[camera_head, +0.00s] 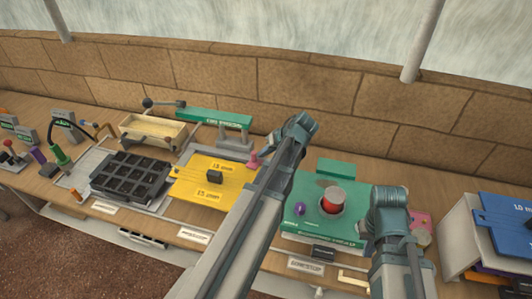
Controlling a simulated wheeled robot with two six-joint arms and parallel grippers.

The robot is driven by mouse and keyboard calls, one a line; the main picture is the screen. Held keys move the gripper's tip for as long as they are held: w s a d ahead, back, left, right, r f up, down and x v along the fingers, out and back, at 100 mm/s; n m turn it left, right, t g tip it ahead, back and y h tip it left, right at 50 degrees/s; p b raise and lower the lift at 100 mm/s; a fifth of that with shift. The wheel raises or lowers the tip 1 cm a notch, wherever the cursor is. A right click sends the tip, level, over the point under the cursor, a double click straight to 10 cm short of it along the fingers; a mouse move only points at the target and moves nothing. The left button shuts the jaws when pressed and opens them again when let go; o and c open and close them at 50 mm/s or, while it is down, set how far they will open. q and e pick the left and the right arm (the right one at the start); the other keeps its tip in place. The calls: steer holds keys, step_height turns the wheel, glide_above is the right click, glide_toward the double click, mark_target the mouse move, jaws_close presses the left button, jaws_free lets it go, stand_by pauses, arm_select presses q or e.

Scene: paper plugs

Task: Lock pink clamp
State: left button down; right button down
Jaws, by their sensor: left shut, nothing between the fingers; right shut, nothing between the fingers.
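A small pink clamp part (254,159) stands upright at the right edge of the yellow plate (188,183), which is marked with millimetre sizes. My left gripper (266,151) is shut and empty, just right of the pink part. Whether they touch is too small to tell. My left arm crosses the middle of the view and hides what lies behind it. My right gripper (364,229) is shut and empty at the right side of the green box, partly hidden by its own arm. Another pink piece (419,220) shows behind the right arm.
The green box (303,231) carries a red button (333,201) and a purple knob (299,209). A black compartment tray (131,177), a wooden box (152,132) and a green-topped press (213,119) stand to the left. A blue plate (507,223) lies at far right.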

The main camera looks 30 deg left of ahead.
arm_select(q)
steer(key=shift+s+a+n+g, duration=0.2)
steer(key=shift+n+g, duration=0.1)
steer(key=shift+n, duration=0.2)
steer(key=shift+s, duration=0.35)
steer(key=shift+w, duration=0.75)
